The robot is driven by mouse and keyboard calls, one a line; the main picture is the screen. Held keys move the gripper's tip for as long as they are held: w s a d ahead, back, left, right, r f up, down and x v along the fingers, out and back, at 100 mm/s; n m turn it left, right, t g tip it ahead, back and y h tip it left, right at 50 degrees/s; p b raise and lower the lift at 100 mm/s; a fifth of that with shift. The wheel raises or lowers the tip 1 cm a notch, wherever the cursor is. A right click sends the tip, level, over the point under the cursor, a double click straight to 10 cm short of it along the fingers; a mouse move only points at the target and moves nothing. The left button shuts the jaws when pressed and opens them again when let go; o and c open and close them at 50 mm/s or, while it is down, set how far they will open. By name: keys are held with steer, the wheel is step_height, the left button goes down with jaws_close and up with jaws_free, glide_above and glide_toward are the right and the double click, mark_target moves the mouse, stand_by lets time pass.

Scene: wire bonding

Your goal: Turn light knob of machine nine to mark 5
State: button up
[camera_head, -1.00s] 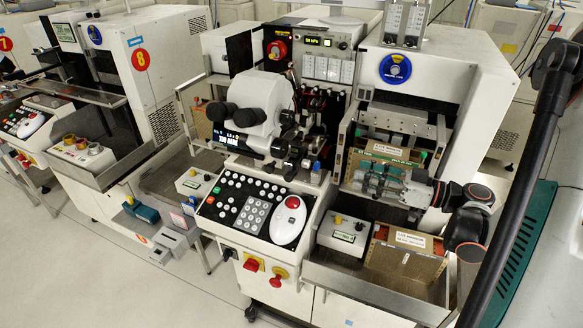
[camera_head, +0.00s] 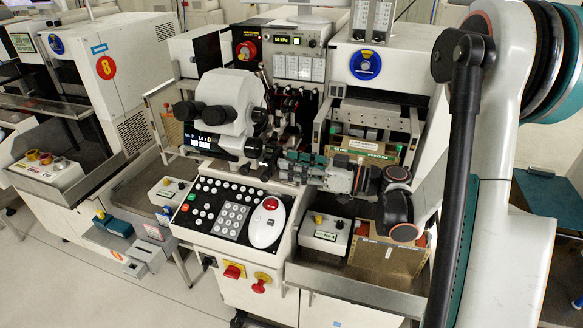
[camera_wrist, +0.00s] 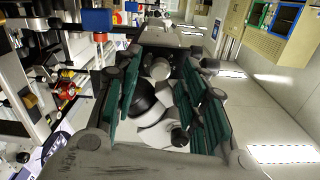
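The machine with the microscope (camera_head: 222,110) stands in the middle of the head view. It has no readable number there; its left neighbour carries an 8. The task's light knob is not clearly identifiable. A small box with yellow and dark knobs (camera_head: 325,232) sits right of the keypad, and a similar box (camera_head: 170,192) sits to its left. The knob marks are too small to read. My gripper (camera_head: 288,165) points left, just right of the microscope. In the wrist view, my gripper (camera_wrist: 160,95) has its teal fingers spread, with the microscope's eyepieces (camera_wrist: 145,98) beyond the gap.
The keypad panel (camera_head: 232,208) with a white mouse-like control (camera_head: 267,224) lies below and left of my gripper. A brown-sided box (camera_head: 385,262) stands in the right tray. Machine eight (camera_head: 75,70) stands at left.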

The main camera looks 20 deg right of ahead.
steer(key=shift+w+a, duration=0.25)
steer(key=shift+a, duration=0.15)
jaws_close()
steer(key=shift+m, duration=0.5)
steer(key=shift+m+b, duration=1.8)
steer(key=shift+m, duration=6.9)
